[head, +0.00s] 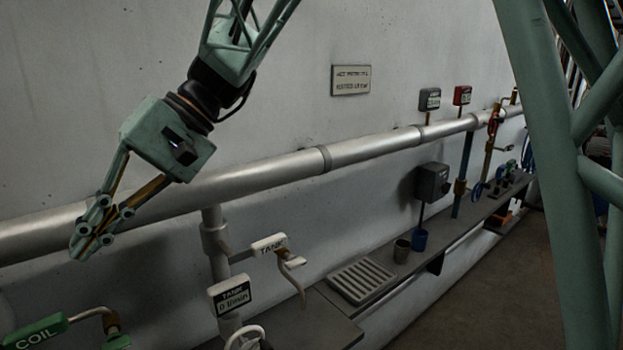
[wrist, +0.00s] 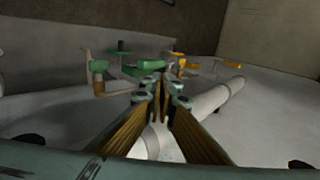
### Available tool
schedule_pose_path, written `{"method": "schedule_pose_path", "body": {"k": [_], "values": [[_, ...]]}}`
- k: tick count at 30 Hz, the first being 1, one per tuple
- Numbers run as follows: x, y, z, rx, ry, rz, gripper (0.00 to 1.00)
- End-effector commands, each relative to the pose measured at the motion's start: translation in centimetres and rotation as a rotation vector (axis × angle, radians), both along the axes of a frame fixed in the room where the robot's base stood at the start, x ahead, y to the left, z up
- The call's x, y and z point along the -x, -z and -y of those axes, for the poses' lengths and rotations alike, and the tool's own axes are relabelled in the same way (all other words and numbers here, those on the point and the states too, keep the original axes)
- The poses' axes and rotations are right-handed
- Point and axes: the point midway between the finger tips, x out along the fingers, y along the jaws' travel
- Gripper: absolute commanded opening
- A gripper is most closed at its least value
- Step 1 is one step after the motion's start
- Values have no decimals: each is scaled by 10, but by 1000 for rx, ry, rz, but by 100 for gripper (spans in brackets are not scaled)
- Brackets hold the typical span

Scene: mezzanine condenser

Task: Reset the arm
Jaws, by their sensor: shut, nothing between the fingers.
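In the wrist view my gripper (wrist: 161,80) shows from behind, with the fingertips meeting. The green COIL handle (head: 38,332) is below the gripper in the head view, apart from it. Green valve handles (wrist: 150,69) show beyond the fingertips in the wrist view.
The grey pipe (head: 270,170) runs along the wall. The white TANK handle (head: 270,244) and TANK meter (head: 231,295) stand in front of it. The upper wall is mostly clear.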

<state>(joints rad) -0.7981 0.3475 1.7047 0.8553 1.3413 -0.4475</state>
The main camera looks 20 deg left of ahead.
Motion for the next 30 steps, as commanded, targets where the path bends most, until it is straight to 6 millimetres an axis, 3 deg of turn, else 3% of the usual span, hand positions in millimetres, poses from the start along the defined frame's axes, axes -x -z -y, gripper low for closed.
{"method": "schedule_pose_path", "body": {"k": [8, 14, 30], "values": [[-12, 3, 9, 6, 21, 11, 0], [-44, 7, 34, 14, 80, 47, 0], [-157, 28, 156, 73, 314, 198, 0]]}}
